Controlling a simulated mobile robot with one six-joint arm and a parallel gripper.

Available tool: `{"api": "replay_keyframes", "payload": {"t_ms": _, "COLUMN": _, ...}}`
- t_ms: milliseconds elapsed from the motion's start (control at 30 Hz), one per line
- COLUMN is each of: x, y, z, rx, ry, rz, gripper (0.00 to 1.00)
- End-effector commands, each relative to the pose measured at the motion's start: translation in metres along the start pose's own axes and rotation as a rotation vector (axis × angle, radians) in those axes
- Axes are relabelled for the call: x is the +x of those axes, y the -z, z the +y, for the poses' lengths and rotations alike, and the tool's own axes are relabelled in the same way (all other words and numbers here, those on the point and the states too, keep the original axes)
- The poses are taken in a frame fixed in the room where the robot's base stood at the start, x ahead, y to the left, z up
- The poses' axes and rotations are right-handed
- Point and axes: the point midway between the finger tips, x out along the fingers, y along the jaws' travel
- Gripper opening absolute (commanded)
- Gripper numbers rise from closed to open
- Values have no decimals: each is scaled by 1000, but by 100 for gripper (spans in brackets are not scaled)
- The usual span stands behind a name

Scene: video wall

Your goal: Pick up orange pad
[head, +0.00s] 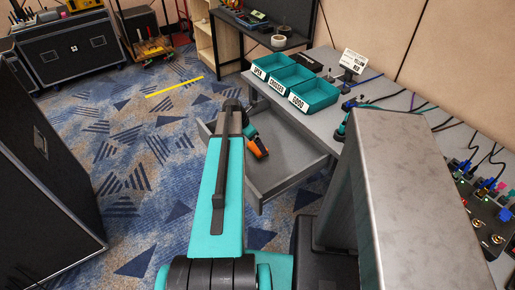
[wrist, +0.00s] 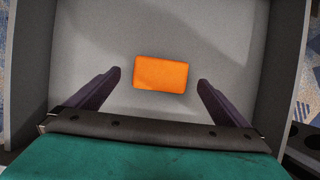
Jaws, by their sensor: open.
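The orange pad (wrist: 160,73) is a flat, bright rectangle lying on the grey floor of the open drawer (wrist: 225,35) in the wrist view. My gripper (wrist: 160,77) is open over the drawer, its two dark fingers to the left and right of the pad with a gap on each side. Nothing is between the fingers except the pad below, and the exact height above it is hard to tell. In the head view the drawer (head: 290,150) is pulled out from the desk, and an orange patch shows beside my gripper, partly hidden by it.
Teal bins (head: 315,95) with labels stand on the grey desk (head: 335,75) above the drawer. A label stand (head: 352,62) and cables are behind them, with a switch panel (head: 490,225) at the right. The drawer walls surround my gripper; the drawer floor around the pad is bare.

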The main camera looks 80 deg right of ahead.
Motion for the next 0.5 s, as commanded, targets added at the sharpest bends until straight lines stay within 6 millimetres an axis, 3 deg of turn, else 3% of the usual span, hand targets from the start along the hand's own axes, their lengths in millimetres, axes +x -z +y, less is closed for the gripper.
{"api": "replay_keyframes", "payload": {"t_ms": 267, "x": 2, "y": 0, "z": 0, "rx": -1, "ry": 0, "rz": 0, "gripper": 100}}
{"api": "replay_keyframes", "payload": {"t_ms": 500, "x": 18, "y": 0, "z": 0, "rx": -1, "ry": 1, "rz": 1, "gripper": 100}}
